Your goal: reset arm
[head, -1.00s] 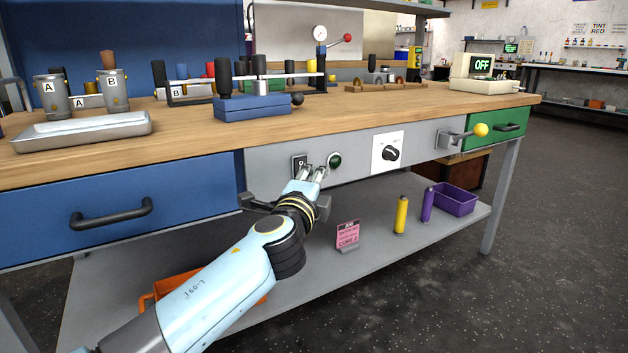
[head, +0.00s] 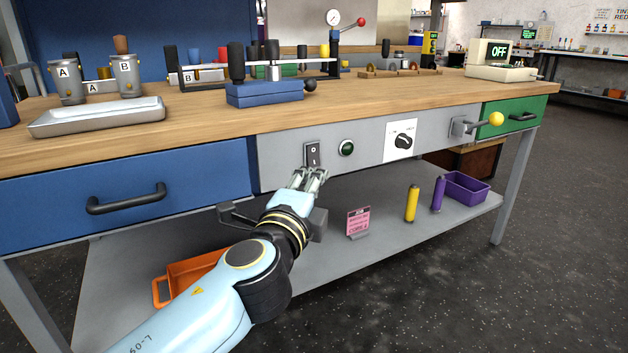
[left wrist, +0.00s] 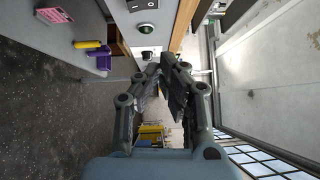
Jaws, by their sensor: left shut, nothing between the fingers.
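My left arm reaches in from the lower left in the head view. Its gripper (head: 311,177) is shut and empty, just below and in front of a rocker switch (head: 312,154) on the grey front panel (head: 280,150) of the bench. In the left wrist view the shut fingers (left wrist: 170,62) point toward the bench front, with nothing between them. My right gripper is not in view.
A blue drawer (head: 130,195) with a black handle is left of the panel. A black knob (head: 404,141) and a yellow-ended lever (head: 495,119) are right. The lower shelf holds an orange bin (head: 185,275), yellow cylinder (head: 411,204) and purple bin (head: 468,187). Floor at right is clear.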

